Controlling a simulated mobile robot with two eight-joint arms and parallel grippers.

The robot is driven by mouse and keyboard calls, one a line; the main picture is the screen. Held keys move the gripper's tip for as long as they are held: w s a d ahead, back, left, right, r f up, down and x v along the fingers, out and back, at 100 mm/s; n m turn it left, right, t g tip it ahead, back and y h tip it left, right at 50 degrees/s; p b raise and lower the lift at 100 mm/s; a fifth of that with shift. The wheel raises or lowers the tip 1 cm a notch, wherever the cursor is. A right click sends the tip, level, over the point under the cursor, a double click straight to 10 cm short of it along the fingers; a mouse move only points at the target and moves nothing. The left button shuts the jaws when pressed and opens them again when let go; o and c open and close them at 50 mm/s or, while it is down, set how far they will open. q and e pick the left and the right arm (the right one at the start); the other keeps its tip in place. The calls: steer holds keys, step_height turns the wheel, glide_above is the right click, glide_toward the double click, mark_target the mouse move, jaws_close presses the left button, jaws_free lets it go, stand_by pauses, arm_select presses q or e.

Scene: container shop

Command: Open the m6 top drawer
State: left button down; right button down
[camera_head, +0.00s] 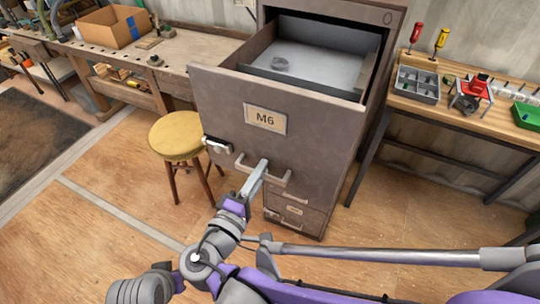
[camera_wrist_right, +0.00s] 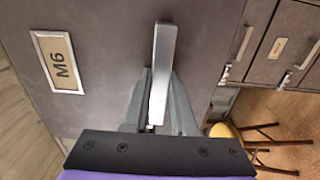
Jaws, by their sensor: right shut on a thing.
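The M6 top drawer (camera_head: 230,125) of a brown-grey metal cabinet is pulled well out, so its inside shows in the head view. Its front carries an M6 label, also seen in the right wrist view (camera_wrist_right: 58,62). The bar handle (camera_head: 280,180) runs across the front's lower part; it shows as a pale bar in the wrist view (camera_wrist_right: 163,60). My right gripper (camera_head: 258,172) is shut on the handle, with its fingers (camera_wrist_right: 158,100) on either side of the bar. My left gripper is not in view.
A yellow-topped stool (camera_head: 177,134) stands left of the drawer. A workbench with a cardboard box (camera_head: 113,27) is behind it. A bench with a grey tray (camera_head: 418,84) and tools stands right. Lower drawers (camera_head: 296,210) appear shut.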

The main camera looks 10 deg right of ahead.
steer(key=shift+v, duration=1.25)
steer(key=c, duration=0.7)
jaws_free()
steer(key=shift+r, duration=0.1)
